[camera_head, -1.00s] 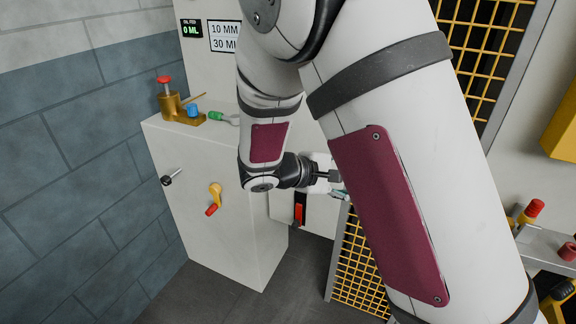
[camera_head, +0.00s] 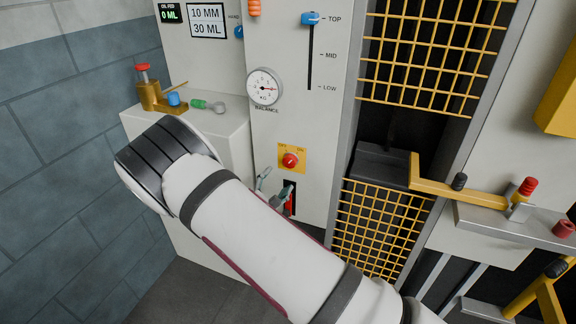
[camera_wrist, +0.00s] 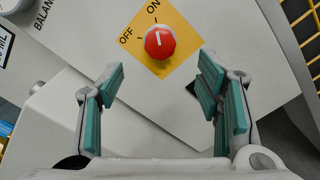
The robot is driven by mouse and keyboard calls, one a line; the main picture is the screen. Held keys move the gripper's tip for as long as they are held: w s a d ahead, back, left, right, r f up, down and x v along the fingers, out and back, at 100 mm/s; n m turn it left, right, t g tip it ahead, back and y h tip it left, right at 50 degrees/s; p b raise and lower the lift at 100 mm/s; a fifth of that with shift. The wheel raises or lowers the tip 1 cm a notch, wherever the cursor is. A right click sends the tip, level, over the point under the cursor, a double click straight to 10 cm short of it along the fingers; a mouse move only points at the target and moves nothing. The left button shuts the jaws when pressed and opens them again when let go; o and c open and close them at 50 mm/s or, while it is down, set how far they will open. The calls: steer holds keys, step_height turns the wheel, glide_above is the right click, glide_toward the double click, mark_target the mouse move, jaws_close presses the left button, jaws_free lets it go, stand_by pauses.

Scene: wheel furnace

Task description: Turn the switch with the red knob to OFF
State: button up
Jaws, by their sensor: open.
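The red knob (camera_head: 290,160) sits on a yellow plate (camera_head: 303,150) on the tall light-grey panel, with OFF at its upper left and ON at its upper right. In the wrist view the red knob (camera_wrist: 160,42) shows a white line that runs up the picture, nearer the ON label than OFF. The yellow plate (camera_wrist: 173,63) looks tilted there. My gripper (camera_wrist: 162,70) is open, with teal pads on both sides, and the knob lies ahead of the gap, untouched. In the head view my gripper (camera_head: 273,187) is just below the plate, partly hidden by my arm.
A red-and-black slot (camera_head: 290,205) lies below the plate, beside my fingers. The balance gauge (camera_head: 264,88) and the blue-handled slider (camera_head: 311,19) are above. A yellow mesh gate (camera_head: 375,235) stands to the right. My arm hides much of the lower cabinet (camera_head: 235,135).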

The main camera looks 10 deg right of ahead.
mark_target(288, 163)
steer(key=x, duration=1)
steer(key=shift+b, duration=0.35)
steer(key=c, duration=1.1)
steer(key=shift+c, duration=0.2)
steer(key=shift+n, duration=0.3)
steer(key=n, duration=0.6)
steer(key=shift+p, duration=0.35)
steer(key=n, duration=0.7)
steer(key=shift+w, duration=0.1)
steer(key=shift+n, duration=0.3)
